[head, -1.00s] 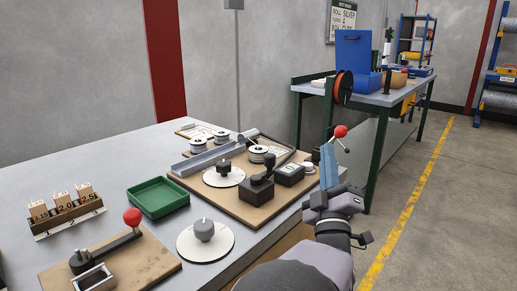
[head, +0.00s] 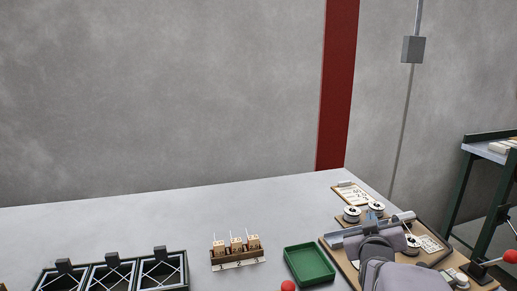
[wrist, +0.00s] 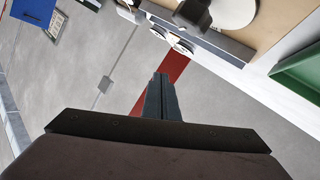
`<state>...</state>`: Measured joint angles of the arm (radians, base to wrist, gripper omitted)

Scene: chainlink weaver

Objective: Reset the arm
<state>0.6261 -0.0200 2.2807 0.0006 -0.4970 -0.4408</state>
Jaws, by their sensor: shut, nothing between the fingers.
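My gripper (wrist: 160,82) is shut and empty; its two dark fingers lie together in the wrist view. In the head view my grey arm comes up from the bottom right, in front of the brown fixture board (head: 335,256), and hides part of it. I cannot make out the fingertips clearly there. In the wrist view the picture is turned over, with the board (wrist: 283,20) and a white dial disc (wrist: 235,10) at the top right. The fingers appear clear of everything, with wall and the red post (wrist: 178,68) behind them.
A green tray (head: 309,264) stands left of the board. A numbered block rack (head: 238,258) and black bins (head: 112,275) stand farther left. White spools (head: 352,214) sit by the board's back edge. The table (head: 150,225) is bare behind the rack.

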